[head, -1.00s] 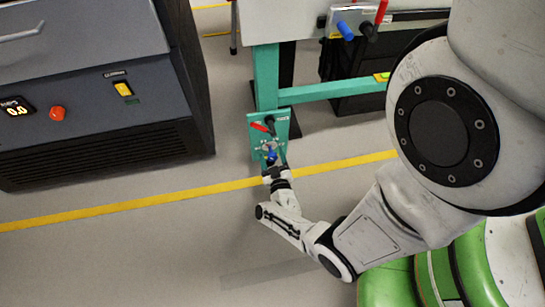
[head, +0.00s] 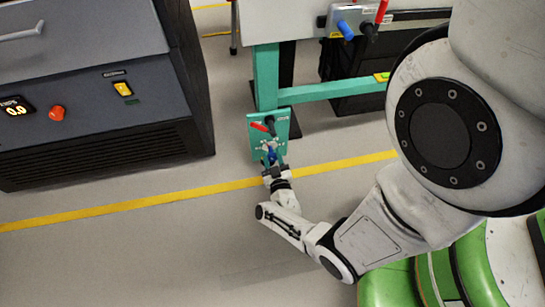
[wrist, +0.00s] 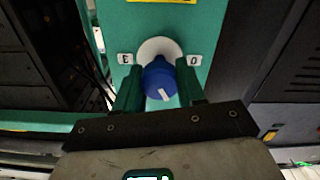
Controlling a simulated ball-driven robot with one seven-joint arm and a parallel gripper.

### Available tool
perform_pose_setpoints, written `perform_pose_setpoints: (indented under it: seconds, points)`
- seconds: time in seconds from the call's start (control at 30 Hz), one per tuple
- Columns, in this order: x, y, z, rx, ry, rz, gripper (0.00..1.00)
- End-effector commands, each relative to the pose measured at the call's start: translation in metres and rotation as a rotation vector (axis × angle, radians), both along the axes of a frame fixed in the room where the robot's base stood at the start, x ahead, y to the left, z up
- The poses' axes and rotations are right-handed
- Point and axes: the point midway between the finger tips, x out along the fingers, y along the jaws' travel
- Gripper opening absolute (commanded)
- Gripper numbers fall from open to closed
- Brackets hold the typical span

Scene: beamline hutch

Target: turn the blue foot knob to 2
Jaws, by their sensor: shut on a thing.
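The blue foot knob (head: 271,155) is on a green plate (head: 283,128) low on the green leg of the frame. In the wrist view the blue knob (wrist: 160,82) sits on a white round base between my two green fingers. My gripper (head: 274,163) is shut on the knob, one finger on each side. The knob's white pointer line points down and slightly right in the wrist view. A label 3 (wrist: 125,58) is on the left and a label 0 (wrist: 194,60) on the right. Any labels below the knob are hidden by my gripper.
A red lever (head: 258,127) and a black knob (head: 270,122) sit just above on the same plate. A dark cabinet (head: 100,110) stands to the left. A green crossbar (head: 330,92) runs right. The floor below the yellow line is clear.

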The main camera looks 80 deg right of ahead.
Motion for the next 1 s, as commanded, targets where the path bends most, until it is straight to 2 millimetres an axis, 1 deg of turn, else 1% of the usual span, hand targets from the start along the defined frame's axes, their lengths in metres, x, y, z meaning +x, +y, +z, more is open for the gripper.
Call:
perform_pose_setpoints:
  seconds: [0.27,0.7,1.0]
  points:
    - [-0.0001,0.0007,-0.0013,0.069,-0.171,0.001,0.09]
    - [-0.0007,0.0001,-0.001,0.227,-0.553,0.001,0.09]
    - [-0.0016,0.0,-0.0007,0.315,-0.767,0.0,0.09]
